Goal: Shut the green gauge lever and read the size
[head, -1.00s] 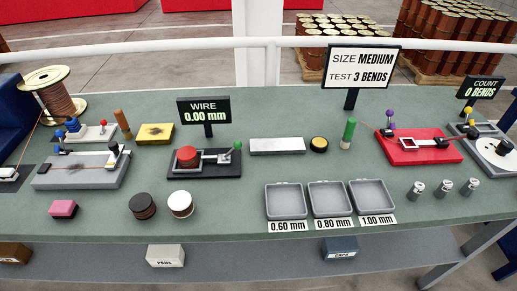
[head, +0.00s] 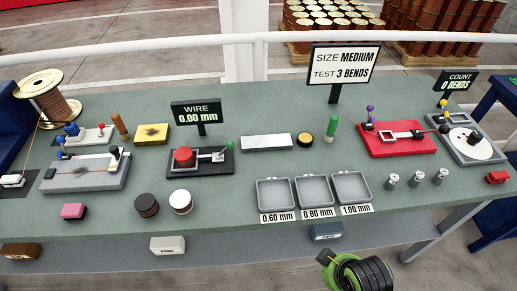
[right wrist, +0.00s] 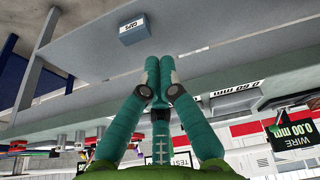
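The wire gauge (head: 202,166) is a black base with a red round knob and a metal slide, mid-table in the head view. Its green lever knob (head: 230,146) stands up at the right end. The WIRE sign (head: 201,113) behind it reads 0.00 mm. A taller sign (head: 341,66) reads SIZE MEDIUM, TEST 3 BENDS. My right gripper (right wrist: 159,66) shows in the right wrist view with its teal fingertips together and nothing seen between them. It is apart from the gauge. My left gripper is in neither current view.
Three grey trays (head: 313,205), labelled 0.60, 0.80 and 1.00 mm, stand right of the gauge. A red bending fixture (head: 400,148) lies farther right. A wire spool (head: 60,115) stands at the left. A lower shelf (head: 225,252) holds small boxes.

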